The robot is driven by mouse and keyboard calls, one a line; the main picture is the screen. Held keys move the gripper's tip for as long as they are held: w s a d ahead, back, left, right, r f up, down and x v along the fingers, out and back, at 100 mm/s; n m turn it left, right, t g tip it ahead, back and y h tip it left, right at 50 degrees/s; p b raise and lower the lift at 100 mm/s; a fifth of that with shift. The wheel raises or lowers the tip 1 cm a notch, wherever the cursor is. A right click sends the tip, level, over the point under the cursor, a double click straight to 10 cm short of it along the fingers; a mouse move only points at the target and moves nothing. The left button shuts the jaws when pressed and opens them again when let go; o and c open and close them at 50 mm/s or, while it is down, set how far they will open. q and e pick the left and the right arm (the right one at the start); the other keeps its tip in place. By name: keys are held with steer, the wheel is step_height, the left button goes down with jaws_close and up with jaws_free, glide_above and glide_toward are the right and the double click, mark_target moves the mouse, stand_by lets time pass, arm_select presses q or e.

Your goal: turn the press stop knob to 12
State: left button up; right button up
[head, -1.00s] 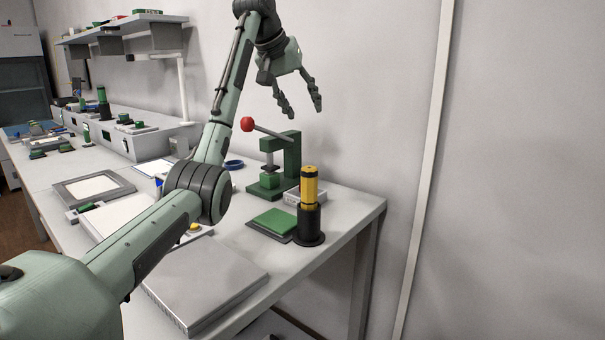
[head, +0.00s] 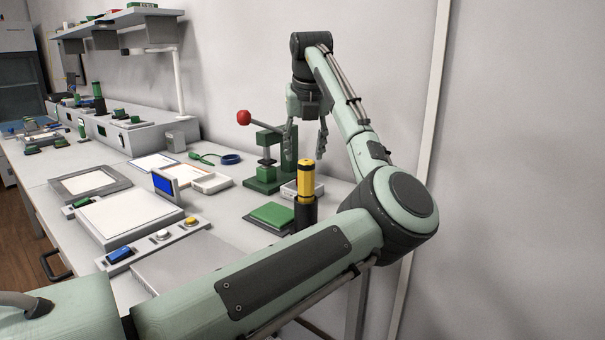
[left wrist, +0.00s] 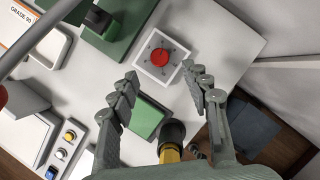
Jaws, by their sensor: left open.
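The press stop knob (left wrist: 160,57) is a round red dial on a square white box with marks around it. Its setting is too small to read. In the head view the white box (head: 291,191) sits beside the green press, partly hidden by the yellow cylinder. My left gripper (head: 306,142) points down above the box. In the left wrist view the gripper (left wrist: 159,76) is open and empty, and the knob shows between and just beyond its fingertips. It looks apart from the knob. My right gripper is not in view.
The green press (head: 264,175) with a red-ball lever (head: 244,117) stands close to the gripper. A yellow cylinder (head: 306,178) stands upright in a black holder (head: 304,212). A green pad (head: 271,215) lies nearby. The wall is close behind.

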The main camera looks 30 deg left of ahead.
arm_select(q)
steer(key=x, duration=0.7)
steer(key=shift+a+f, duration=0.1)
steer(key=shift+f, duration=0.2)
jaws_close()
